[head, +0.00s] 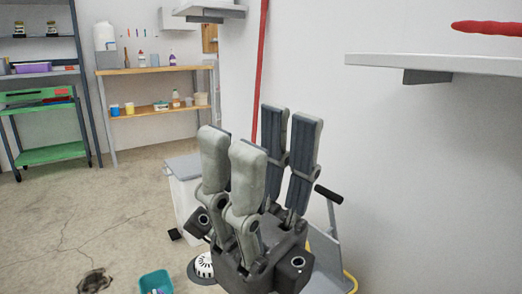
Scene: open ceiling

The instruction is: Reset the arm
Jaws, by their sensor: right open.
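My right gripper (264,160) is large in the middle of the head view, pointing up. Its light grey finger pads on the left stand apart from its dark grey finger pads on the right, so it is open. I see nothing held between the fingers. The dark gripper body is at the bottom of the view. My left gripper is not in view.
A white wall with a shelf (440,64) is close on the right. Behind the gripper are a white bin (183,195) and a red pole (261,70). Wooden shelving (150,69) and a green cart (50,155) stand far left. A teal bucket (155,282) sits on otherwise mostly open floor.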

